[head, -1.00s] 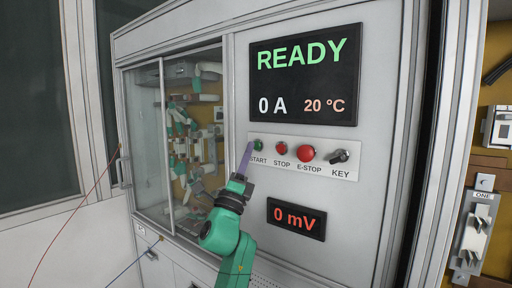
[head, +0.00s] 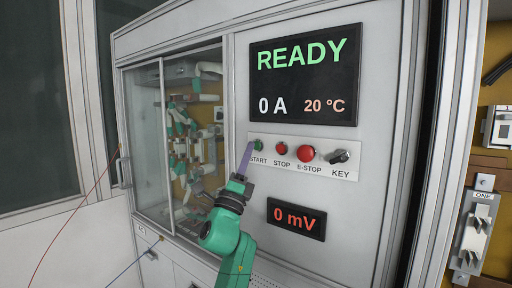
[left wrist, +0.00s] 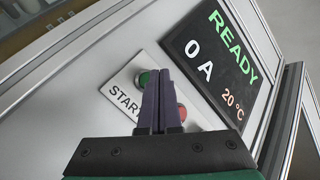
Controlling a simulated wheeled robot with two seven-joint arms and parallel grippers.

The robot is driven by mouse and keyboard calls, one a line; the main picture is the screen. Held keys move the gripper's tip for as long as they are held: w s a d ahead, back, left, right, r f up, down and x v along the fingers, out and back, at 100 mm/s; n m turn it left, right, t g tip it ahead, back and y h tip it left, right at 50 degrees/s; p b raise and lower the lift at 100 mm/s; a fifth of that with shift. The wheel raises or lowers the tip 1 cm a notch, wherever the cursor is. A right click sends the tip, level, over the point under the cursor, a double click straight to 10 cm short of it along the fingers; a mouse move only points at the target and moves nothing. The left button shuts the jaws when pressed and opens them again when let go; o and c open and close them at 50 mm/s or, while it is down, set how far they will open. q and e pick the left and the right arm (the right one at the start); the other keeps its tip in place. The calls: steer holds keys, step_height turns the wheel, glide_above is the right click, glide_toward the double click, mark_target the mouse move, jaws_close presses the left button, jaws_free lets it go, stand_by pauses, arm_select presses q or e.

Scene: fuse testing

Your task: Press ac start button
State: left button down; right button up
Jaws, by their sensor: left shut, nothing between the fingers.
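The green START button (head: 259,145) sits at the left end of a white button strip (head: 318,169) on the cabinet front. It also shows in the left wrist view (left wrist: 145,78), just left of the fingertips. My left gripper (head: 249,146) is shut and empty, its purple fingers pointing up at the button's left edge. In the left wrist view the shut fingers (left wrist: 158,75) partly cover the label and the red STOP button (left wrist: 181,112). Whether the tips touch the green button, I cannot tell. My right gripper is not in view.
The display (head: 305,75) reads READY, 0 A and 20 °C. The strip also holds the STOP button (head: 281,148), E-STOP button (head: 305,153) and KEY switch (head: 339,156). A 0 mV display (head: 296,219) sits below. A glazed compartment (head: 140,130) is at left.

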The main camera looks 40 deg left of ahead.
arm_select(q)
steer(key=shift+w+b, duration=0.35)
steer(key=shift+w, duration=0.1)
steer(key=shift+w+b, duration=0.4)
stand_by(0.7)
stand_by(0.4)
steer(key=shift+s, duration=0.85)
